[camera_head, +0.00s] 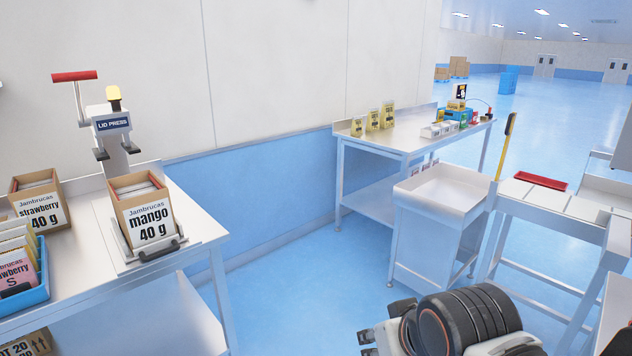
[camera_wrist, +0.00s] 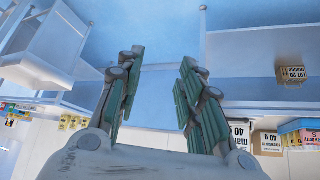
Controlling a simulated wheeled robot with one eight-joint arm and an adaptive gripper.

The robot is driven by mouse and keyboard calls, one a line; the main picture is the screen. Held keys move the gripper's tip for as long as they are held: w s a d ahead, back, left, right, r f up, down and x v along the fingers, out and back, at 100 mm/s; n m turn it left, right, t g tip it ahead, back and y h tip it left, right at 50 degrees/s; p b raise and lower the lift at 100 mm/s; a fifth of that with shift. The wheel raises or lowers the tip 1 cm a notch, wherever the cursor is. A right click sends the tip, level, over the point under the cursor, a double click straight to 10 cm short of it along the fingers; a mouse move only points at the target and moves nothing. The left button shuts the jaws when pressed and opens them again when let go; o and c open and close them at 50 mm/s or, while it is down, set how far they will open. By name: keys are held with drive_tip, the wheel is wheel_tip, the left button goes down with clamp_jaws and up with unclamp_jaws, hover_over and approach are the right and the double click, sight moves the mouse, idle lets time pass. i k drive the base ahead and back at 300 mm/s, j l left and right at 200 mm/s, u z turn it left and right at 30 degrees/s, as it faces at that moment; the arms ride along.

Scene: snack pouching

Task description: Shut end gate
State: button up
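I cannot tell for certain which part is the end gate. Whether a gate there is open or shut is not clear. My gripper (camera_head: 367,344) is low at the bottom of the head view, in front of the bin and apart from it. In the wrist view my gripper (camera_wrist: 162,58) has its two green-padded fingers spread wide with nothing between them.
A red flat piece (camera_head: 540,181) lies on the bench. A steel table (camera_head: 400,140) with yellow pouches stands behind.

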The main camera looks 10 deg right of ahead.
sight(508, 128)
drive_tip(key=i+z, duration=0.2)
drive_tip(key=z, duration=0.2)
drive_tip(key=i+z, duration=0.45)
drive_tip(key=z, duration=0.3)
drive_tip(key=i+j+z, duration=0.1)
drive_tip(key=z, duration=0.25)
drive_tip(key=i+j, duration=0.3)
drive_tip(key=j, duration=0.15)
drive_tip(key=i+j, duration=0.3)
drive_tip(key=j+u, duration=0.05)
drive_tip(key=j, duration=0.05)
